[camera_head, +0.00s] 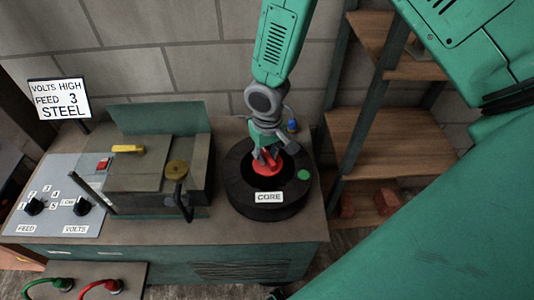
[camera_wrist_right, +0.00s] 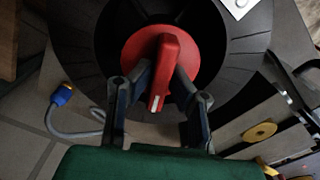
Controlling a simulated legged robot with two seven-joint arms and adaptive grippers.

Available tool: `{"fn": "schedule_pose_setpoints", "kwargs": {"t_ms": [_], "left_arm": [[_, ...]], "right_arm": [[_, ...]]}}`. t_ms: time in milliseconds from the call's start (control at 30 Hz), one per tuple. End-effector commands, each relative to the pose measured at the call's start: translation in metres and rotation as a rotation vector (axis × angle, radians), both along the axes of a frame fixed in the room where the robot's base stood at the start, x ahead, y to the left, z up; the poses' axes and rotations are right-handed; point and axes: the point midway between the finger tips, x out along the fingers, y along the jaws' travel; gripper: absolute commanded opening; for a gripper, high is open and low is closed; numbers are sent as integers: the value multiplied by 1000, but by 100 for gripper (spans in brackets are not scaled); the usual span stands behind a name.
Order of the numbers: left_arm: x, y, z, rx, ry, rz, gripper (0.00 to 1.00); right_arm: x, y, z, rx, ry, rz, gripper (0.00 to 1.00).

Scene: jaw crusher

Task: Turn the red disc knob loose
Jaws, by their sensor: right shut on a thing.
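The red disc knob (camera_head: 267,166) sits in the middle of the round black core unit (camera_head: 240,196), which bears a white "CORE" label. In the right wrist view the red disc knob (camera_wrist_right: 135,45) has a raised red grip bar with a white mark at its near end. My right gripper (camera_head: 266,153) comes down from above onto the knob. In the right wrist view the fingers of my right gripper (camera_wrist_right: 160,82) stand on both sides of the bar and are shut on it. The fingers hide part of the disc. My left gripper does not show in either view.
A machine with a yellow handle (camera_head: 127,149) and a brass knob (camera_head: 177,169) stands left of the core. A panel with FEED (camera_head: 34,206) and VOLTS (camera_head: 82,206) dials is at the far left. A wooden shelf (camera_head: 390,140) stands right. A blue plug (camera_wrist_right: 62,95) is beside the core.

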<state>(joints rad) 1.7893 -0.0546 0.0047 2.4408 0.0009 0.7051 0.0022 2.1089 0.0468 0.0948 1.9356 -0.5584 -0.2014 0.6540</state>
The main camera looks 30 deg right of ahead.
Motion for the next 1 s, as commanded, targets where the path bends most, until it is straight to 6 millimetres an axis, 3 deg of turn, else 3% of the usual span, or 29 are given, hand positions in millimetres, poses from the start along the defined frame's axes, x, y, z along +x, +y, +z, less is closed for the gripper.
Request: {"fn": "schedule_pose_setpoints", "kwargs": {"t_ms": [400, 867, 1000], "left_arm": [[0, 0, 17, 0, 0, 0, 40], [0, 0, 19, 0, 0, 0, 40], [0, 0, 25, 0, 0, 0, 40]], "right_arm": [[-7, 3, -2, 4, 14, 335, 0], [-7, 3, -3, 4, 13, 403, 0], [-7, 4, -1, 6, 13, 500, 0]]}}
